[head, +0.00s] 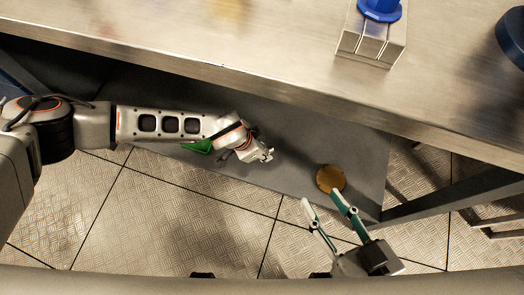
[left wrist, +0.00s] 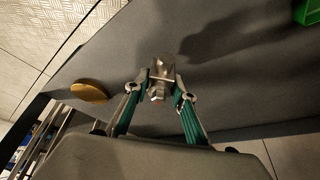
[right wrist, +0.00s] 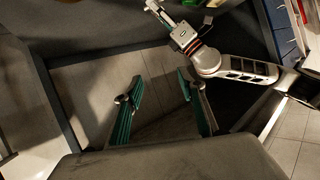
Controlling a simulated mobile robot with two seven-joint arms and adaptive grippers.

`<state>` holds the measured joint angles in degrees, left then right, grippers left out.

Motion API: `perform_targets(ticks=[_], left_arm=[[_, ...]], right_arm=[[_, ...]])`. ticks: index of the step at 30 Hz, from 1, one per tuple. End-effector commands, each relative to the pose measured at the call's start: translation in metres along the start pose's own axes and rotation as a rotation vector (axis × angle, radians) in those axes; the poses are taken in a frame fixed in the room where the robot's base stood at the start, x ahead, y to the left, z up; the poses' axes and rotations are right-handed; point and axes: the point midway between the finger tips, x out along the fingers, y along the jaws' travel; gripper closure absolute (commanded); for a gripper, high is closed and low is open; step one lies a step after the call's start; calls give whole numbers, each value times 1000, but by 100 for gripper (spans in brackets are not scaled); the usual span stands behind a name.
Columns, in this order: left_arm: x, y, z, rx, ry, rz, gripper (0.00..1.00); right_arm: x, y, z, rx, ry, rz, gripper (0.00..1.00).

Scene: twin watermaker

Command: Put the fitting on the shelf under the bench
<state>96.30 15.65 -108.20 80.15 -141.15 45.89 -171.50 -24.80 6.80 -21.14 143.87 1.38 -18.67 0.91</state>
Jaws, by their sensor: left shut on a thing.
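The fitting (left wrist: 161,72) is a small silvery metal piece with angular faces. My left gripper (left wrist: 160,86) is shut on it, with the fitting between the fingertips. In the head view my left gripper (head: 264,154) is over the dark grey shelf (head: 290,120) under the bench, and the fitting is hard to tell from the fingertips. Whether the fitting touches the shelf I cannot tell. My right gripper (head: 321,197) is open and empty near the shelf's front edge; its spread fingers also show in the right wrist view (right wrist: 159,88).
A round brass-coloured disc (head: 330,179) lies on the shelf to the right of my left gripper. A green object (head: 199,146) is partly hidden by my left arm. The metal bench top (head: 250,50) overhangs the shelf; a dark leg frame (head: 450,196) stands at right.

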Motion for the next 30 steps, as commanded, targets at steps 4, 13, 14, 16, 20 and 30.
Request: perform_targets(ticks=[4, 13, 14, 16, 20, 30], left_arm=[[30, 7, 16, -6, -7, 12, 100], [31, 1, 14, -1, -1, 1, 100], [31, 1, 14, -1, -1, 1, 100], [33, 1, 15, -1, -2, 2, 100], [34, 1, 16, -2, -3, 2, 60], [34, 1, 16, -2, -3, 2, 59]], right_arm=[[2, -13, 14, 110, -6, -18, 60], [2, -19, 9, 152, 14, -27, 60], [2, -19, 9, 151, 13, -27, 60], [2, -19, 10, 152, 12, -26, 60], [2, -19, 10, 155, 12, -27, 60], [2, -19, 9, 155, 13, -27, 60]])
